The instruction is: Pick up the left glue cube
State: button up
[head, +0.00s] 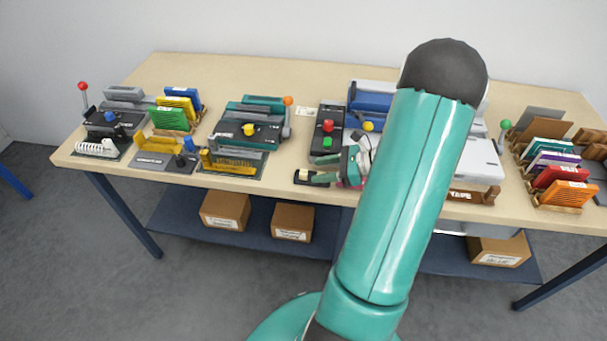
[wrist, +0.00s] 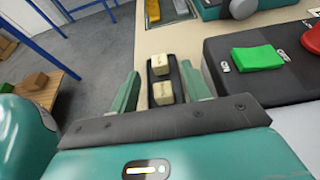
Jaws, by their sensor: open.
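Two cream glue cubes sit in a row on a narrow black tray (wrist: 151,88) near the table's front edge. In the wrist view one cube (wrist: 159,65) is farther off and the other (wrist: 164,93) is nearer. My gripper (wrist: 160,90) is open, its two green fingers apart on either side of the tray in the picture, with nothing held. The head view shows my gripper (head: 318,178) low at the front edge, beside the tray end with a pale cube (head: 304,174). The arm and gripper hide part of that area.
A black unit with a red button (head: 328,125) and a green button (wrist: 257,56) stands just behind the tray. A yellow-fronted binding device (head: 233,163) stands to the left. Cardboard boxes (head: 225,210) lie on the lower shelf. Bare table shows along the front edge.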

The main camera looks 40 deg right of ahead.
aim_at(306, 172)
jog(key=x, duration=0.4)
jog(key=shift+w+a, duration=0.1)
grip_shut()
